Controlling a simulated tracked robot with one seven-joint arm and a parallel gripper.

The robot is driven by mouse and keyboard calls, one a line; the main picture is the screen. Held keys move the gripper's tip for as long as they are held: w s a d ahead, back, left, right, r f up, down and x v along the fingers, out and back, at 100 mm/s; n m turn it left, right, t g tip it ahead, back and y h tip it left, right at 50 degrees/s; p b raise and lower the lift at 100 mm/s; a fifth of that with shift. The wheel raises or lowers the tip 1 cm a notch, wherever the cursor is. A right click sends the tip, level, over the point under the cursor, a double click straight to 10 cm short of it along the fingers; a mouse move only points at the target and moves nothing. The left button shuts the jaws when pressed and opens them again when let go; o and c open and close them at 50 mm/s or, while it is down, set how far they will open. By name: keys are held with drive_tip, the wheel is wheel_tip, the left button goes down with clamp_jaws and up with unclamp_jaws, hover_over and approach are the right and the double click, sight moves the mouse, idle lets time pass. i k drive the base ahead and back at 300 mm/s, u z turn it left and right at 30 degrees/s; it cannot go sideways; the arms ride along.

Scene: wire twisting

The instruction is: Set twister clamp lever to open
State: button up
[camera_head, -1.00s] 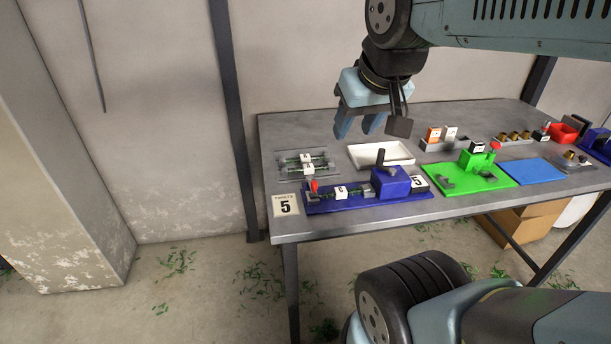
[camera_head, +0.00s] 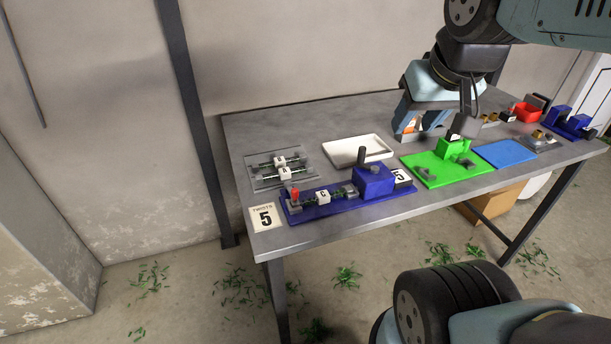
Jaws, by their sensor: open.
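The twister is a blue device (camera_head: 333,207) near the table's front left. A small red lever (camera_head: 295,194) stands upright at its left end. A wire piece with a white tag marked C (camera_head: 323,196) lies along it, and a blue block with a dark upright handle (camera_head: 374,180) is at its right end.
A card reading "TWISTS 5" (camera_head: 265,218) lies left of the twister. A clear rack with tagged wires (camera_head: 262,181), a white tray (camera_head: 345,152), the green fixture (camera_head: 428,172) and a blue mat (camera_head: 505,153) share the grey table (camera_head: 240,135). The table's back left is clear.

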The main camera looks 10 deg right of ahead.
sight(293, 192)
drive_tip(key=u, duration=0.05)
drive_tip(key=k, duration=1.1)
drive_tip(key=u, duration=0.45)
drive_tip(key=i, duration=1)
drive_tip(key=z, duration=0.1)
